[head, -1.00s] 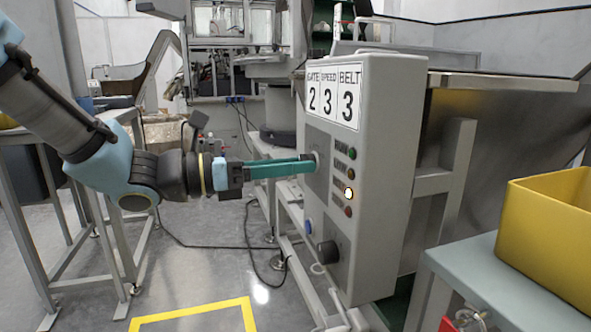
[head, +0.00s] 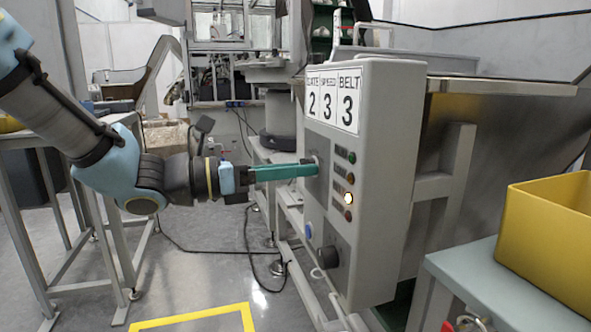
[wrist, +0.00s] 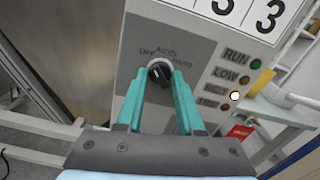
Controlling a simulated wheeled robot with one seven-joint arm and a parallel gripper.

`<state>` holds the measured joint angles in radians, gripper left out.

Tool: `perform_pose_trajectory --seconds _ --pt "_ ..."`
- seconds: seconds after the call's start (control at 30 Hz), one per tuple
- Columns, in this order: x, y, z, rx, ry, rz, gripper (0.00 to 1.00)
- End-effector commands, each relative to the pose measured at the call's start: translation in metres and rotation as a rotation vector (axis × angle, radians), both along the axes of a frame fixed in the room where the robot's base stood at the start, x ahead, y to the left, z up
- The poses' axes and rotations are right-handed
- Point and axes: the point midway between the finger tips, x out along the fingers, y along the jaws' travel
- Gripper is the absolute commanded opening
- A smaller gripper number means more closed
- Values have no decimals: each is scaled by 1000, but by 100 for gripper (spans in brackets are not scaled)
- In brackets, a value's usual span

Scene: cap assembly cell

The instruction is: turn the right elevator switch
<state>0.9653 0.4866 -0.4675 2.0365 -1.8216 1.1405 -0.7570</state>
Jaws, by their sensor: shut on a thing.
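A black rotary switch (wrist: 159,73) sits on a grey plate of the control panel (head: 383,180), with OFF, AUTO and a third, partly hidden word around it. In the wrist view my gripper (wrist: 158,88) has one teal finger on each side of the switch and is shut on its knob. In the head view my gripper (head: 312,168) reaches level to the panel face, and its fingertips hide the knob. The knob's exact pointing is hard to read. No elevator label is legible.
Right of the switch is a column of lamps, with one lit lamp (head: 348,198). Below are a blue button (head: 308,230) and a larger black knob (head: 329,257). A number sign (head: 333,100) is above. A yellow bin (head: 548,245) stands on the right table.

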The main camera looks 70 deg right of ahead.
Motion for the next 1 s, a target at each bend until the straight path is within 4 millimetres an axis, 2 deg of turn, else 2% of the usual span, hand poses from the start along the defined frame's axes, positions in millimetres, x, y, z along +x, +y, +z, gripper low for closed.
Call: perform_pose_trajectory --seconds 0.57,1.0 --pt "0 0 -2 -58 -44 -1 0" --pt "1 -1 -5 -349 -258 0 0"
